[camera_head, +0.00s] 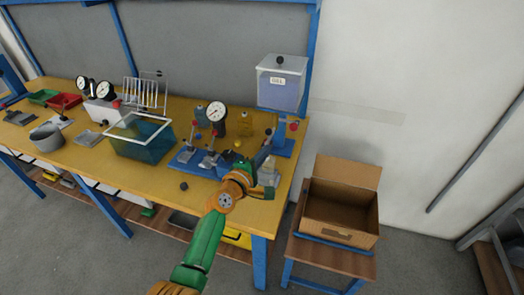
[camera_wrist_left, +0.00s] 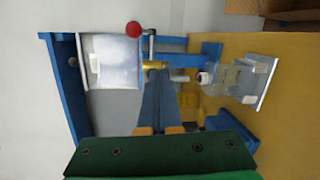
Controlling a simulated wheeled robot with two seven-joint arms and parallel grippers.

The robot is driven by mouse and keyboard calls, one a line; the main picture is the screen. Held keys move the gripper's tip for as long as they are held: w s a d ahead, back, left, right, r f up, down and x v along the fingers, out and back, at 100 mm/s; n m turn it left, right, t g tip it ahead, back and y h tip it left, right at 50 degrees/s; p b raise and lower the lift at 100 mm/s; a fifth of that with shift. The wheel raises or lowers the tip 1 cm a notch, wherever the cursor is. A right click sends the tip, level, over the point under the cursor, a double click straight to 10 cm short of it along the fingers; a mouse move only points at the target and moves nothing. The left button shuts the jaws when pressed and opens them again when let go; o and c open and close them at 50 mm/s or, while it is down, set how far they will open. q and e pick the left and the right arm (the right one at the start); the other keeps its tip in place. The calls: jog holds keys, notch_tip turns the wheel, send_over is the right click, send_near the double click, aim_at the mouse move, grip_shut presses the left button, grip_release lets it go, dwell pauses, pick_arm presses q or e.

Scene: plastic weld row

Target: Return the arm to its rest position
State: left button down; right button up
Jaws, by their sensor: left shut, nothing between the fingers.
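My left arm, green with orange joints, reaches up from the bottom of the head view over the front right part of the workbench (camera_head: 85,150). Its left gripper (camera_head: 266,148) is near the blue stand under the clear hopper (camera_head: 281,85). In the left wrist view the two dark blue fingers (camera_wrist_left: 158,76) lie together, shut and empty. Their tips are close to a brass-coloured fitting (camera_wrist_left: 153,65) and below a red knob (camera_wrist_left: 134,29). I cannot tell whether they touch the fitting. My right gripper is in neither view.
A dial-gauge fixture (camera_head: 217,112) stands left of the gripper, with a clear tank (camera_head: 142,136) farther left. An open cardboard box (camera_head: 340,213) sits on a small side table (camera_head: 330,259) at the right. Floor shows in front of the bench.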

pick_arm(q)
jog(key=s+a+f+m+g, duration=0.3)
jog(key=s+f+m+g, duration=0.3)
jog(key=s+f+m, duration=0.7)
jog(key=s+a+f+m+g+y, duration=0.15)
jog(key=s+a, duration=0.25)
jog(key=s, duration=0.4)
jog(key=s+a+r+m+g+y, duration=0.1)
jog(key=s+a+g+y, duration=0.15)
jog(key=s, duration=0.45)
jog(key=s+a+f+m+g+y, duration=0.15)
jog(key=s+a, duration=0.25)
jog(key=s, duration=0.4)
notch_tip(320, 180, down, 17)
jog(key=s+g, duration=0.2)
jog(key=s+a+f, duration=0.2)
jog(key=s+f, duration=0.7)
jog(key=s, duration=0.3)
jog(key=shift+f+m+g+y, duration=0.3)
jog(key=shift+f+g+y, duration=0.05)
jog(key=shift+y, duration=0.1)
